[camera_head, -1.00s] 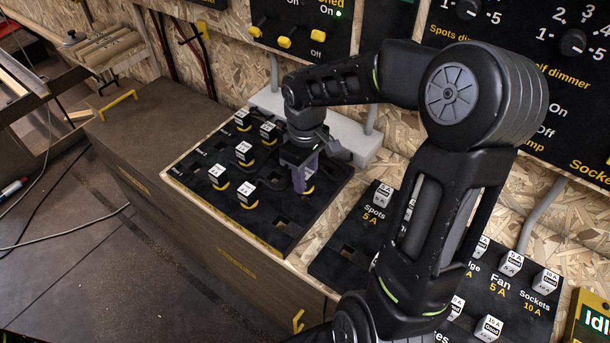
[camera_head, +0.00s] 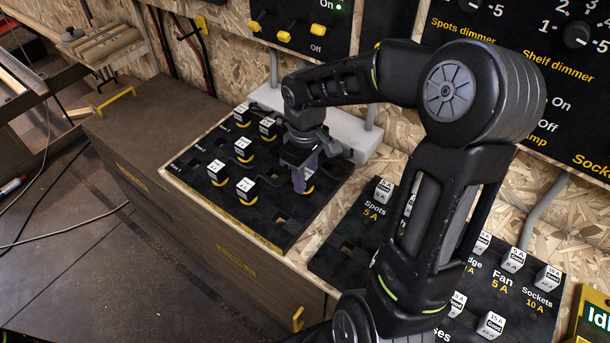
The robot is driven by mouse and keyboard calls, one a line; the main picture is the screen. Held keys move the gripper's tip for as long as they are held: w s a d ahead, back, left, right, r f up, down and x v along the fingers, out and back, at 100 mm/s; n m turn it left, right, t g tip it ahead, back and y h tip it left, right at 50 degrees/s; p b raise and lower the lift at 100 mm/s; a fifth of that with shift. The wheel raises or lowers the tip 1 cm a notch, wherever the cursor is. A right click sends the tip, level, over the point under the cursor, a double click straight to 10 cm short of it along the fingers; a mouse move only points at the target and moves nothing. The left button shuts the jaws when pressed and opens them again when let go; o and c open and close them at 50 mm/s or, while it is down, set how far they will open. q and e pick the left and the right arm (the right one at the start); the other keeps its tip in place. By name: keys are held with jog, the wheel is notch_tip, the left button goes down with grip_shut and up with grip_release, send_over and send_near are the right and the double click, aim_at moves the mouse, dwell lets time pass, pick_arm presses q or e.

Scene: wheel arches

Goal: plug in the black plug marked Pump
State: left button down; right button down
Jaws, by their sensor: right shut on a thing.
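My right gripper (camera_head: 304,178) reaches down over the right part of a black socket board (camera_head: 222,192). It is shut on a small plug (camera_head: 309,174) with a white-labelled top and a yellow lower edge, mostly hidden by the fingers. Whether this plug sits in a socket, and whether its label reads Pump, I cannot tell. Several similar black plugs with white tops, such as one plug (camera_head: 245,190), stand upright on the board to the left. Empty square sockets (camera_head: 241,213) show along the board's front and right. My left gripper is not in view.
A second black panel (camera_head: 345,245) with white-topped fuses marked Spots, Fan and Sockets lies to the right, partly behind my arm. A pale block (camera_head: 352,133) stands behind the socket board. Switch panels (camera_head: 300,25) hang on the chipboard wall. A yellow box (camera_head: 593,312) is at the lower right.

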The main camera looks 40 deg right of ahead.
jog(key=shift+f+b, duration=0.3)
jog(key=shift+f, duration=0.2)
jog(key=shift+f, duration=0.1)
dwell(0.3)
jog(key=shift+c, duration=2.4)
grip_release()
notch_tip(320, 180, up, 9)
jog(key=p, duration=0.7)
